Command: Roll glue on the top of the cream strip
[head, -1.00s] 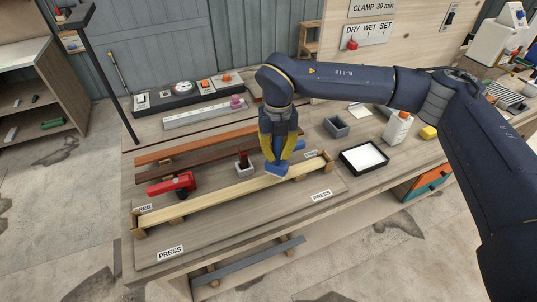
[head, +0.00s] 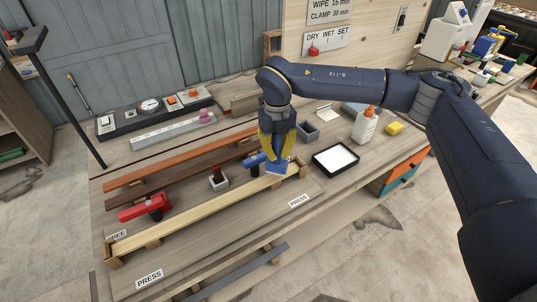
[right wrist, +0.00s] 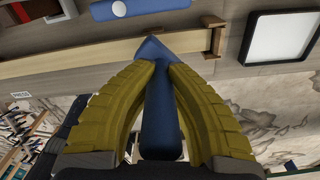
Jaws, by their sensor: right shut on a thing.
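The cream strip (head: 200,209) lies lengthwise along the front of the bench, held between small wooden blocks. My right gripper (head: 276,156) is shut on a blue tool, the glue roller (head: 280,168), near the strip's right end. In the right wrist view the yellow fingers close around the blue handle (right wrist: 158,120). The roller's pointed-looking head overlaps the strip (right wrist: 95,50); I cannot tell whether it touches. Glue on the strip cannot be made out. My left gripper is not in view.
A black tray with a white inside (head: 314,158) lies right of the strip.

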